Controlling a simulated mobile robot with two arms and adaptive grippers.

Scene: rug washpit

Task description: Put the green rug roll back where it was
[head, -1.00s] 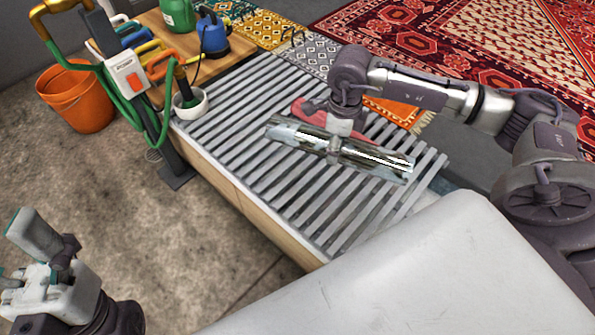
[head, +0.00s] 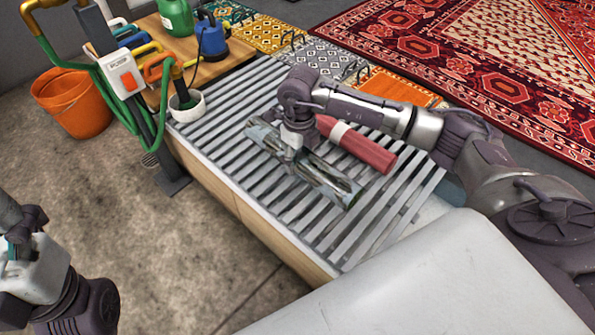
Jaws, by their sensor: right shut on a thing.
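The green rug roll (head: 325,180) looks shiny and mirror-like, with greenish-grey reflections. My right gripper (head: 293,148) points down and is shut on it near its middle. The roll lies slantwise over the pale slatted rack (head: 215,143); I cannot tell whether it touches the slats. A red roll (head: 368,151) with a white band lies on the rack just right of it and behind. My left gripper (head: 38,272) is at the lower left, over the floor and far from the rolls. It is partly cut off, and its jaw opening does not show.
A post with a switch box (head: 124,75) and green hose stands left of the rack, beside an orange bucket (head: 74,103). A wooden bench (head: 213,66) holds a green can and a blue pump. Patterned rugs (head: 460,60) lie behind.

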